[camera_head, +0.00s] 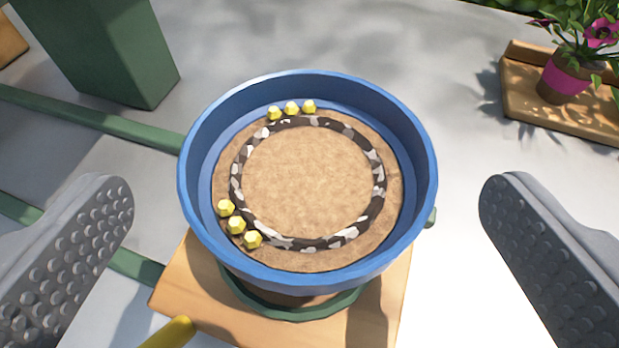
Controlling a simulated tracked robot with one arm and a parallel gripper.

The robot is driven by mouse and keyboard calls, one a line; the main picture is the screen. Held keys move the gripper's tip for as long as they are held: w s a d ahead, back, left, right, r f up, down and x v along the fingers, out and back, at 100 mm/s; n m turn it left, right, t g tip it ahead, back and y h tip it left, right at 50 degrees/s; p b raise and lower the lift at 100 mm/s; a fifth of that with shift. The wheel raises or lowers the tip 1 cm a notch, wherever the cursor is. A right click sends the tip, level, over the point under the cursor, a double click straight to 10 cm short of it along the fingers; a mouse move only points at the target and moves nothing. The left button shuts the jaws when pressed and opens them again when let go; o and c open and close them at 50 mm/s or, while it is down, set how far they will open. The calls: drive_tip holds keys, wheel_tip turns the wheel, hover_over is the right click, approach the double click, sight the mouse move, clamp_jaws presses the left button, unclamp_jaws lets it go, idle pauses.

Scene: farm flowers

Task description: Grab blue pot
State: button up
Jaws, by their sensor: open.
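The blue pot (308,279) is a wide round pot with a blue rim, seen from above in the middle of the view. Inside it are brown soil (310,175), a dark ring with pale patches (378,178) and several small yellow pieces (236,224) at its left and far edges. The pot stands upright over a wooden board (190,290). My gripper (308,215) is open, with one grey studded finger at the left and one at the right. The pot lies between and ahead of the fingers, and neither finger touches it.
A potted plant with pink flowers (567,78) stands on a wooden tray (525,96) at the upper right. A green post (105,50) and green rails (100,112) are at the left. A yellow bar (168,335) shows at the bottom. The pale ground right of the pot is clear.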

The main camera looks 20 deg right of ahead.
sight(307, 111)
drive_tip(key=shift+b+x, duration=0.4)
drive_tip(key=shift+x, duration=2.25)
drive_tip(key=c, duration=1.3)
drive_tip(key=shift+o, duration=0.2)
drive_tip(key=shift+r, duration=0.15)
